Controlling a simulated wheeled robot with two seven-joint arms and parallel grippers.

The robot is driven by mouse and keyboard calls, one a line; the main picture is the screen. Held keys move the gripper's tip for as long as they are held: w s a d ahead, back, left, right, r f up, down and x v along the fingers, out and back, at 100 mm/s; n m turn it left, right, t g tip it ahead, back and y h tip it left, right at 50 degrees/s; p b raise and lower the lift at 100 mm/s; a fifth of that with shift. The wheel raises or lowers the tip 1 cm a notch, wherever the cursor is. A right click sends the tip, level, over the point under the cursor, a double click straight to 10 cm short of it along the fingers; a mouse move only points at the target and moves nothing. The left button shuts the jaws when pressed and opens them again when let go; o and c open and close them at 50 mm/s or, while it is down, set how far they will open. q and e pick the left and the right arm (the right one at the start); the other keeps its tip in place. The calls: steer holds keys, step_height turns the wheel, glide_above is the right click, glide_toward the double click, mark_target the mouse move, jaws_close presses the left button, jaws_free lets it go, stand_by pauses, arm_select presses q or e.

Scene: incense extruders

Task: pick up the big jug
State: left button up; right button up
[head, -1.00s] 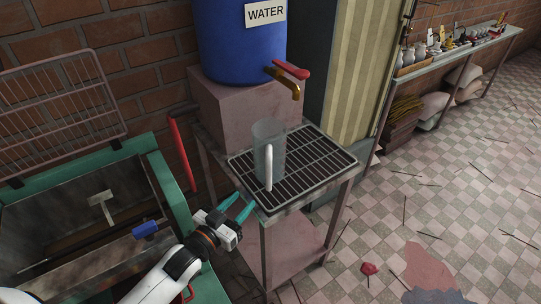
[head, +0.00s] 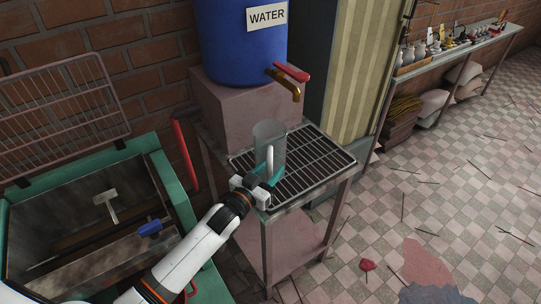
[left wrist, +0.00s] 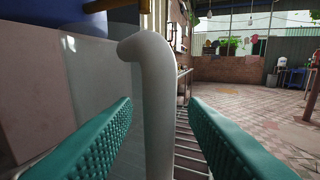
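The big jug (head: 269,136) is a clear, see-through jug with a white handle (head: 270,160). It stands upright on the black wire rack (head: 310,165) below the tap. My left gripper (head: 268,176) is at the jug's near side, by the handle. In the left wrist view the white handle (left wrist: 156,90) stands upright between the two teal fingers of my left gripper (left wrist: 157,135). The fingers are open, with a gap on each side of the handle. The jug's clear wall (left wrist: 95,80) shows behind the left finger. My right gripper is not in view.
A blue water barrel (head: 240,45) with a brass tap (head: 288,88) and red lever sits on a pink block (head: 240,115) behind the jug. A green-edged bin (head: 170,190) stands at left. A shelf with small items (head: 455,50) is at back right.

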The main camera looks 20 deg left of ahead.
arm_select(q)
steer(key=shift+c, duration=0.3)
jaws_close()
steer(key=shift+r, duration=0.15)
